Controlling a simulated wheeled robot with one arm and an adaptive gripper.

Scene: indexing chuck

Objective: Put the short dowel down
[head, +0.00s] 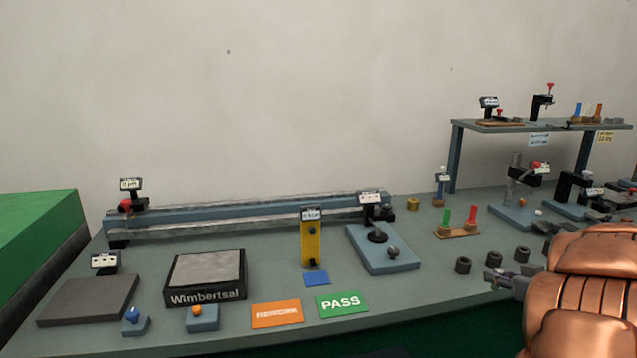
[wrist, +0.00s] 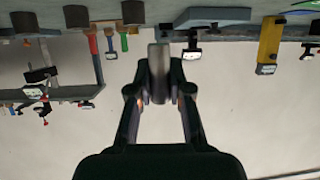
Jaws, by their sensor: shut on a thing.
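My gripper (wrist: 158,85) is shut on a short grey dowel (wrist: 158,70), which sits between the two fingertips in the wrist view. In the head view my gripper (head: 503,280) is at the lower right, near the table's front edge and beside several dark grey cylinders (head: 463,265). The dowel is too small to make out clearly there. The wrist view is upside down, with the table (wrist: 225,38) along its top. I cannot tell how high the dowel is above the table.
An orange REWORK card (head: 276,314) and a green PASS card (head: 342,303) lie at the front. A blue-grey plate with knobs (head: 398,262) lies left of the cylinders. A wooden base with green and red pegs (head: 457,232) stands behind them. A raised shelf (head: 520,127) is at the back right.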

